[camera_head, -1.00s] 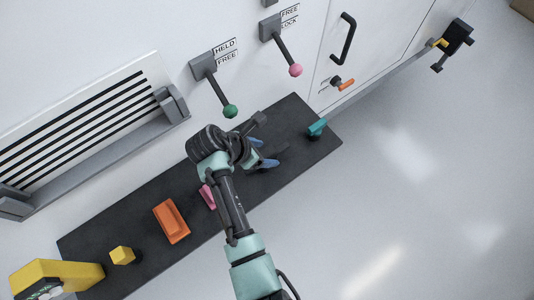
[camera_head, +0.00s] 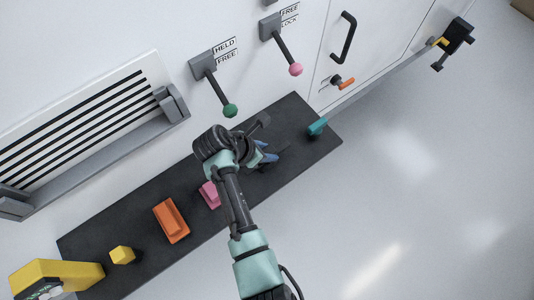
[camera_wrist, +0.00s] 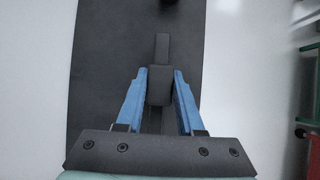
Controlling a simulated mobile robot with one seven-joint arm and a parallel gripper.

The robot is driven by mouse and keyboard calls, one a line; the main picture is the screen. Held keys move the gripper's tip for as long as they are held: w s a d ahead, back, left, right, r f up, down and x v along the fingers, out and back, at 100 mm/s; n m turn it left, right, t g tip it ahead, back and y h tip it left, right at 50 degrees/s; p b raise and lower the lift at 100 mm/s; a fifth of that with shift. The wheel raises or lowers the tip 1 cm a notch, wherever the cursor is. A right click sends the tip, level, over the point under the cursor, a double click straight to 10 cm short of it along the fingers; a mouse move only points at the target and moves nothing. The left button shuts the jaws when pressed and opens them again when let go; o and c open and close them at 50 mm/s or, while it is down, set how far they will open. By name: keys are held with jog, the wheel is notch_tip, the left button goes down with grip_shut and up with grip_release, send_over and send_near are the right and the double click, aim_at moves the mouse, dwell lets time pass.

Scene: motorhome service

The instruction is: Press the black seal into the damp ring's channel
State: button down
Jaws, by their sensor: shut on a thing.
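My gripper (camera_wrist: 160,75) has two blue fingers shut on a dark grey piece (camera_wrist: 162,48), a block with a narrower bar pointing ahead, over the black mat. I cannot tell whether this piece is the black seal. In the head view my gripper (camera_head: 268,156) is above the right part of the mat, its fingers partly hidden by my wrist. No damp ring or channel can be made out in either view.
The black mat (camera_head: 135,222) lies along the white wall. On it are a teal piece (camera_head: 317,126), a pink piece (camera_head: 210,194), an orange block (camera_head: 171,221) and a yellow block (camera_head: 122,255). Levers with green (camera_head: 230,111) and pink (camera_head: 296,69) knobs jut from the wall. Floor is clear at right.

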jog(key=shift+r, duration=0.15)
notch_tip(320, 180, up, 18)
jog(key=b, duration=0.1)
dwell(0.6)
